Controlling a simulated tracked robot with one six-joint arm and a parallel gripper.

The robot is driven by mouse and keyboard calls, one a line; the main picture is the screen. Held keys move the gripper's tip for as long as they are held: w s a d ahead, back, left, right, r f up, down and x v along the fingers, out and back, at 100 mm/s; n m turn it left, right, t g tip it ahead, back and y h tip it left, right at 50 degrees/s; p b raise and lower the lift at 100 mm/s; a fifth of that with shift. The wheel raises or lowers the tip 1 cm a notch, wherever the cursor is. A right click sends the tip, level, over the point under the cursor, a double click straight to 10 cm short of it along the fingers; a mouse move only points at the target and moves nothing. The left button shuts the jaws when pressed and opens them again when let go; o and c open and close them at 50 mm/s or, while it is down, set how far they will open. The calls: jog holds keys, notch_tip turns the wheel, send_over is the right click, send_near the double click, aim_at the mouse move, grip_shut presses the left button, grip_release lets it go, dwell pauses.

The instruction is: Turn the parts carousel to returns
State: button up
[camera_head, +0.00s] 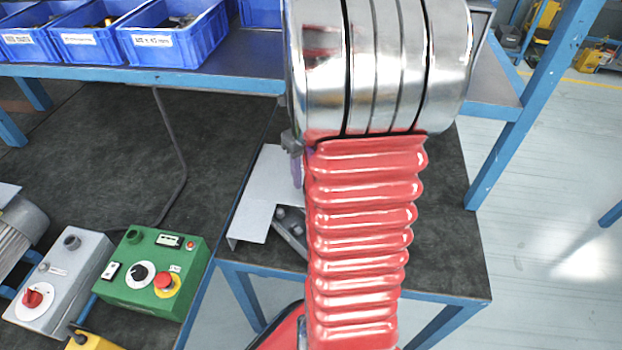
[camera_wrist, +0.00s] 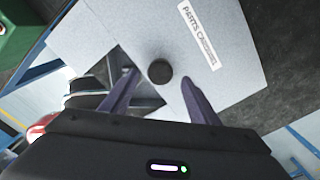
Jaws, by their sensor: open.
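The light grey panel labelled PARTS CAROUSEL (camera_wrist: 225,65) fills the upper middle of the wrist view. A round dark knob (camera_wrist: 160,71) stands on it; no pointer or position marks are readable. My gripper (camera_wrist: 158,76) is open, with one purple finger on each side of the knob and a visible gap on both sides. I cannot tell how far above the panel the fingertips are. In the head view the grey panel (camera_head: 262,178) shows left of my red and chrome arm. The knob is not clearly seen there, and most of my gripper is hidden.
A green control box (camera_head: 155,300) with a dial and red button, and a grey box (camera_head: 65,268) with a red switch, stand at lower left. Blue bins (camera_head: 178,45) sit on the shelf (camera_head: 110,78) behind. Dark bench top right of my arm is clear.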

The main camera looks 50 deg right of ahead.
notch_tip(320, 180, up, 10)
jog(key=shift+f, duration=0.2)
jog(key=shift+c, duration=0.6)
